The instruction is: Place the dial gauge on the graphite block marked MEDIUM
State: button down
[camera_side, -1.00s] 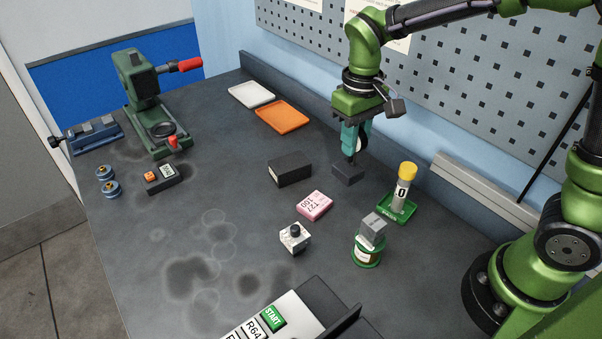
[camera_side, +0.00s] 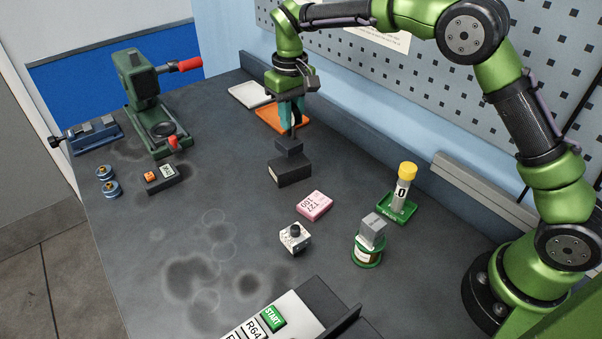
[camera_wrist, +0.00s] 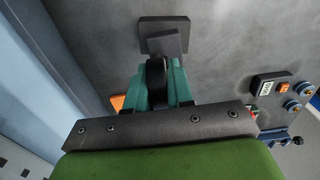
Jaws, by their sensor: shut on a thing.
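My gripper (camera_side: 291,112) is shut on the dial gauge. The gauge's dark, block-shaped base (camera_side: 289,147) hangs below the fingers, and its round black body (camera_wrist: 157,76) shows between them in the wrist view. A dark graphite block (camera_side: 291,174) lies on the bench directly under the gauge; it also shows in the wrist view (camera_wrist: 149,26), partly covered by the gauge base. I cannot tell whether the base touches the block. No MEDIUM marking is readable on it. The gauge's face is hidden.
An orange tray (camera_side: 268,115) and a white tray (camera_side: 247,95) lie behind. A pink box (camera_side: 314,206), a white knobbed part (camera_side: 294,238), a grey block on a green-based jar (camera_side: 366,252) and a yellow-capped bottle (camera_side: 404,185) stand nearby.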

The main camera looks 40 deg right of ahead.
aim_at(292, 139)
jog(key=shift+f, duration=1.65)
jog(key=shift+f, duration=0.1)
jog(key=c, duration=1)
grip_release()
jog(key=shift+f, duration=0.15)
